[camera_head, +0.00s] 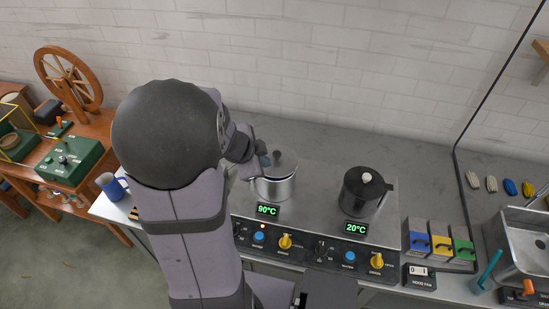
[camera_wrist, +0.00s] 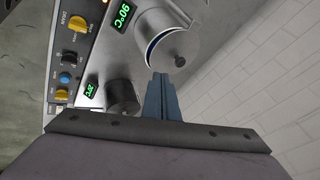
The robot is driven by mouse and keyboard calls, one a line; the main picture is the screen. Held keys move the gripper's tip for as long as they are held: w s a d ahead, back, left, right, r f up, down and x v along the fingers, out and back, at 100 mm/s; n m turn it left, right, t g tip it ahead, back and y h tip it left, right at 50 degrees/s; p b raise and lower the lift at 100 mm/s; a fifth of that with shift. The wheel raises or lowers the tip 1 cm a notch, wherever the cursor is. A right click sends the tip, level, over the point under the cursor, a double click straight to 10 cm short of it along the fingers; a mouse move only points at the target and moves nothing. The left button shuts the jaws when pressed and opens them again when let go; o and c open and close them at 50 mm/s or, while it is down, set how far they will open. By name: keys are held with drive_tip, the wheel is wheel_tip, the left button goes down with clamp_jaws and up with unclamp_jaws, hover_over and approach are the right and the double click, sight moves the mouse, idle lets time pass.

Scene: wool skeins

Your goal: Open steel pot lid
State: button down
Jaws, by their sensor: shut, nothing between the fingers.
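The steel pot (camera_head: 276,188) stands on the left of the stove, beside the green 90°C display; it also shows at the top of the wrist view (camera_wrist: 154,20). Its pale lid (camera_wrist: 172,48) with a dark round knob (camera_wrist: 180,61) lies over the mouth. A dark blue crescent shows between lid and rim on one side, so the lid looks off-centre or tilted; I cannot tell which. My gripper (camera_head: 263,161) is at the pot's rim, its blue fingers (camera_wrist: 162,77) shut and empty beside the lid's edge, near the knob. Contact is unclear.
A black pot (camera_head: 361,194) with a cream knob stands to the right, by the 20°C display (camera_head: 356,228). Knobs and buttons line the stove front. Blue, yellow and green bins (camera_head: 441,243) and a sink (camera_head: 520,250) lie further right. A blue mug (camera_head: 110,188) is at left.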

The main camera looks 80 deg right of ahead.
drive_tip(key=b, duration=0.5)
approach(275, 168)
drive_tip(key=s+f, duration=0.1)
drive_tip(key=s+d+f, duration=0.1)
drive_tip(key=s, duration=0.1)
drive_tip(key=shift+f, duration=0.3)
drive_tip(key=shift+w+d+p, duration=0.15)
drive_tip(key=shift+d+p, duration=0.15)
drive_tip(key=shift+d, duration=0.2)
drive_tip(key=shift+w+d+p, duration=0.15)
drive_tip(key=shift+d+p, duration=0.1)
drive_tip(key=shift+d, duration=0.3)
drive_tip(key=shift+w+d+f, duration=0.1)
drive_tip(key=shift+w+d, duration=0.05)
drive_tip(key=shift+d, duration=0.3)
drive_tip(key=shift+w+d+f, duration=0.1)
drive_tip(key=shift+w+d, duration=0.1)
drive_tip(key=shift+d, duration=0.3)
drive_tip(key=shift+d+n+p, duration=0.15)
drive_tip(key=shift+n+p, duration=0.15)
